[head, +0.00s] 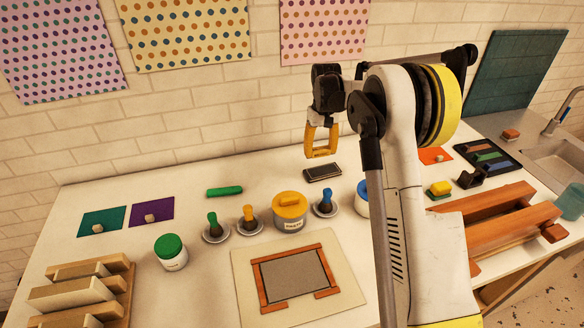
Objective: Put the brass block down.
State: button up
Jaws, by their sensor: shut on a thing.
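My gripper (320,149) hangs in the air above the back of the white table, right of the picture's middle. Its yellow fingers point down. They are shut on the brass block (322,153), a small yellowish piece between the fingertips. Its colour is close to that of the fingers, so its edges are hard to make out. In the picture, a dark flat rectangular piece (322,173) lies on the table just below the block, with a gap between them.
A yellow-lidded pot (289,212) stands among small holders with green, orange and blue handles. A green roll (225,191) lies behind. A wooden frame (262,285) lies in front on a pale board. My arm hides part of a blue-topped jar (362,197).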

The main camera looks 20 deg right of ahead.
jog(key=b, duration=0.3)
send_over(283, 178)
notch_tip(283, 178, down, 7)
jog(key=shift+d+f, duration=0.1)
jog(key=shift+f+b, duration=0.55)
jog(key=shift+f, duration=1.3)
jog(key=shift+f, duration=0.2)
jog(key=o, duration=1.4)
